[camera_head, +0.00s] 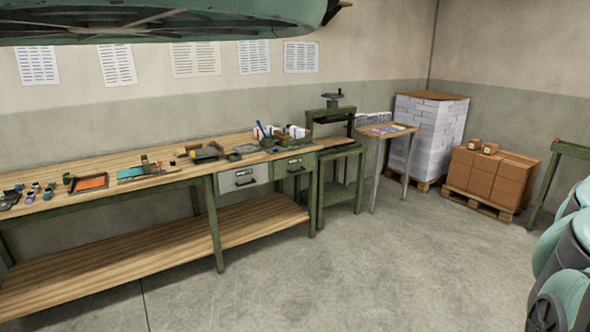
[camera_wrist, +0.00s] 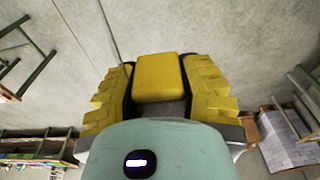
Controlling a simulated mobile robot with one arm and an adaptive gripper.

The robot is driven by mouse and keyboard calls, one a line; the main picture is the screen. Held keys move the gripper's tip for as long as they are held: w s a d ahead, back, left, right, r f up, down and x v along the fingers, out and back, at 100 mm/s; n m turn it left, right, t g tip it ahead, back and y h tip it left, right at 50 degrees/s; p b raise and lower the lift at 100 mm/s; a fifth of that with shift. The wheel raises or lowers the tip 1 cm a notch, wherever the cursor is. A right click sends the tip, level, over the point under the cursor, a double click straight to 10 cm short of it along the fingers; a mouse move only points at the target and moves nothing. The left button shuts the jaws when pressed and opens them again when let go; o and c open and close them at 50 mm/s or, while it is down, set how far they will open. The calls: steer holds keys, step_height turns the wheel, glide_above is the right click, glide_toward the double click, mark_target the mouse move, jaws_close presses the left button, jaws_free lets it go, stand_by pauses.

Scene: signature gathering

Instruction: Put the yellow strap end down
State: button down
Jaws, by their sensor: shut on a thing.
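The yellow strap end (camera_wrist: 158,76) shows in the wrist view as a smooth, rounded yellow block. My gripper (camera_wrist: 161,92), with stepped yellow fingers, is shut on it, one finger on each side. The concrete floor shows beyond it in that view. The rest of the strap, if any, is hidden. Neither the strap end nor my gripper can be made out in the head view.
A long workbench (camera_head: 110,207) with a lower shelf carries small tools and trays. A green press (camera_head: 331,115), a small table (camera_head: 388,131), a wrapped paper stack (camera_head: 428,130) and brown boxes (camera_head: 488,178) on a pallet stand to the right. The floor (camera_head: 400,270) in front is clear.

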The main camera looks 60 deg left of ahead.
steer(key=s+r+p, duration=0.2)
steer(key=r+p, duration=1.1)
steer(key=r, duration=0.5)
steer(key=s+d+r+p, duration=0.1)
steer(key=s+r+p, duration=0.1)
steer(key=r+p, duration=1.1)
step_height(320, 180, up, 5)
steer(key=shift+s+f, duration=0.1)
steer(key=shift+s, duration=0.15)
steer(key=shift+d+f, duration=0.1)
